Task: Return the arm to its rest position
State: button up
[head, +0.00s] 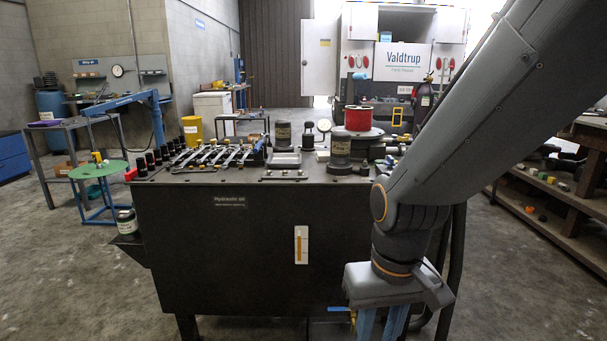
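My gripper (382,326) hangs at the bottom edge, right of centre, in front of the dark workbench (230,255). Its two blue fingers point down and are cut off by the picture edge, so their tips and anything between them are hidden. My grey arm (465,130) reaches down from the upper right and bends at a joint in front of the bench's right end. The wrist overlaps the bench front in the picture; I cannot tell the gap between them.
The bench top carries wrenches (222,153), dark cylinders, a red spool (358,118) and a dial gauge (324,127). A shelf rack (570,190) stands at right. A green round stool (98,170) stands at left. Floor (70,280) at lower left is clear.

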jog(key=s+d+r+m+p, duration=0.1)
jog(key=s+d+r+p, duration=0.1)
jog(key=d+r+p, duration=0.5)
jog(key=shift+d+r+m+h+p, duration=0.15)
jog(key=shift+r+m+h+p, duration=0.35)
jog(key=shift+p, duration=0.7)
jog(key=shift+r, duration=0.1)
